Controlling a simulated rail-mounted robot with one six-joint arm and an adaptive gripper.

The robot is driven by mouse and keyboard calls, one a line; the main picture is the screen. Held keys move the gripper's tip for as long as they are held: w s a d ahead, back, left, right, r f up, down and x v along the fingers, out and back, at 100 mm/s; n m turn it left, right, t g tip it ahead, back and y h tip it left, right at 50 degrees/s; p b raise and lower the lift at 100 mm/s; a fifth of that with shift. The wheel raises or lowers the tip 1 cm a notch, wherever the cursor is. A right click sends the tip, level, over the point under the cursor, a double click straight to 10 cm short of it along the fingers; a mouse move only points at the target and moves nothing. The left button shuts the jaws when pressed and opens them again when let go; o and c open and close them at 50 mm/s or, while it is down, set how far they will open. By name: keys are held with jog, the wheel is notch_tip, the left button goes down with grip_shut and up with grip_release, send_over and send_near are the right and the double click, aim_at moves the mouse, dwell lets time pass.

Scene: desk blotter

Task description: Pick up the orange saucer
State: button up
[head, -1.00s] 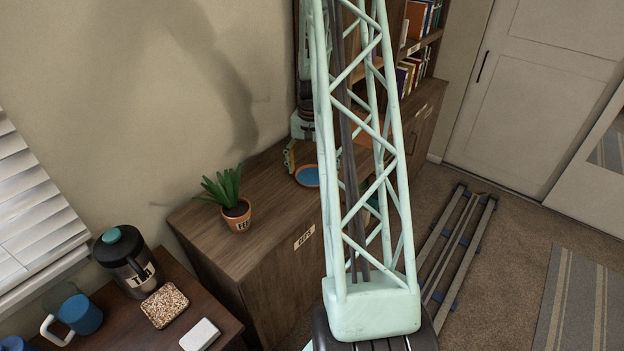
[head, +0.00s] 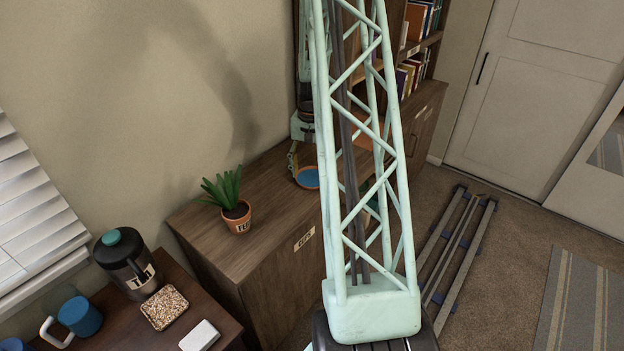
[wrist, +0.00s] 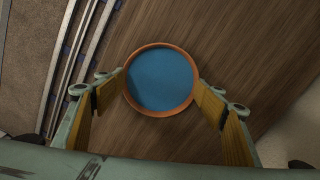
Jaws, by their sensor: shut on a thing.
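The orange saucer (wrist: 160,113) is round with an orange rim and a blue middle. In the wrist view it sits between the two yellow-padded fingers of my gripper (wrist: 160,90), which are shut on its rim from both sides. In the head view the saucer (head: 308,187) is at the far part of the brown cabinet top, with my gripper (head: 296,163) at its left edge. Part of the gripper is hidden there. I cannot tell whether the saucer is clear of the wood.
A potted plant (head: 236,216) stands on the cabinet top (head: 262,233), nearer than the saucer. A shelf with books (head: 410,75) is behind. A lower desk at left holds a dark jug (head: 130,265), blue mug (head: 79,315) and other items. My lattice mast blocks the middle.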

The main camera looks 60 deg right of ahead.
aim_at(312, 180)
jog(key=shift+r, duration=0.4)
jog(key=shift+r+p, duration=0.6)
jog(key=shift+r, duration=0.7)
jog(key=shift+s+a+r, duration=0.1)
jog(key=shift+s+a, duration=0.05)
jog(key=shift+a, duration=0.05)
jog(key=s+a+r+p, duration=0.1)
jog(key=s+a, duration=0.9)
jog(key=a, duration=0.1)
jog(key=shift+a+r+p, duration=0.2)
jog(key=shift+p, duration=0.2)
jog(key=shift+s+a, duration=0.15)
jog(key=shift+r, duration=0.1)
dwell(0.8)
